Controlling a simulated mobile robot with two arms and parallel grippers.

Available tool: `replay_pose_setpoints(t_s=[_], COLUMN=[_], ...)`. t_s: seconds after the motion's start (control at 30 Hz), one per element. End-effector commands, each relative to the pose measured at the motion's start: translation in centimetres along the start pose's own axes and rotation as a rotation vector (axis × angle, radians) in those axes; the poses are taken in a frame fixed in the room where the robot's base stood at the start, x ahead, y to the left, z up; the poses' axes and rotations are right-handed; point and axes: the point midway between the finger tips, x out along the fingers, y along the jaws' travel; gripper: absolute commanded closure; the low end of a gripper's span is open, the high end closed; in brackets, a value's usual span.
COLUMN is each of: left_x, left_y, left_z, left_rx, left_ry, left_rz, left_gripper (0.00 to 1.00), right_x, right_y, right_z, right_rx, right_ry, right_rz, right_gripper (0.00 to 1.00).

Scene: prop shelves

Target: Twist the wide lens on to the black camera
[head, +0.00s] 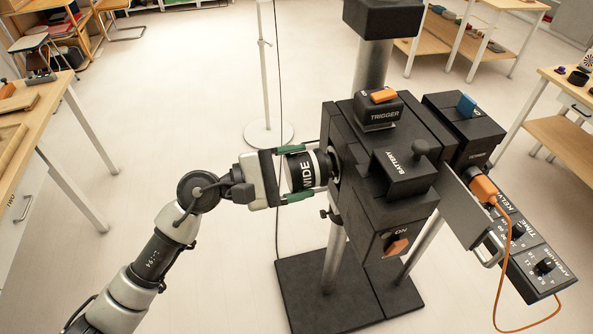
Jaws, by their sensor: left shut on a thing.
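The black camera (362,160) stands on a stand in the middle of the head view, with parts labelled TRIGGER, BATTERY and ON. My right gripper is not in view.
A black base plate (300,300) lies under the camera. A panel with dials (530,255) and an orange cable (503,290) hang at the right. A thin pole stand (264,90) rises behind the lens. Tables stand at the left (60,85) and right; open floor lies between.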

Motion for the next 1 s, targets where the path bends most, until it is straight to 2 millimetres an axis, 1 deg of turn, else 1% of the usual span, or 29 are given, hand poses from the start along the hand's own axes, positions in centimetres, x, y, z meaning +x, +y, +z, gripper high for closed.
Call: replay_pose_setpoints(t_s=[0.53,1.0], left_x=[0.02,0.01], left_y=[0.09,0.10], left_z=[0.08,0.07], left_rx=[0.001,0.002], left_ry=[-0.001,-0.001], left_rz=[0.002,0.002], left_gripper=[0.57,0.57], right_x=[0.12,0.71], right_y=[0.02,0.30], right_z=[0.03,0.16], right_rx=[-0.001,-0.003], right_ry=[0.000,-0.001], right_rz=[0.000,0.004], right_gripper=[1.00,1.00])
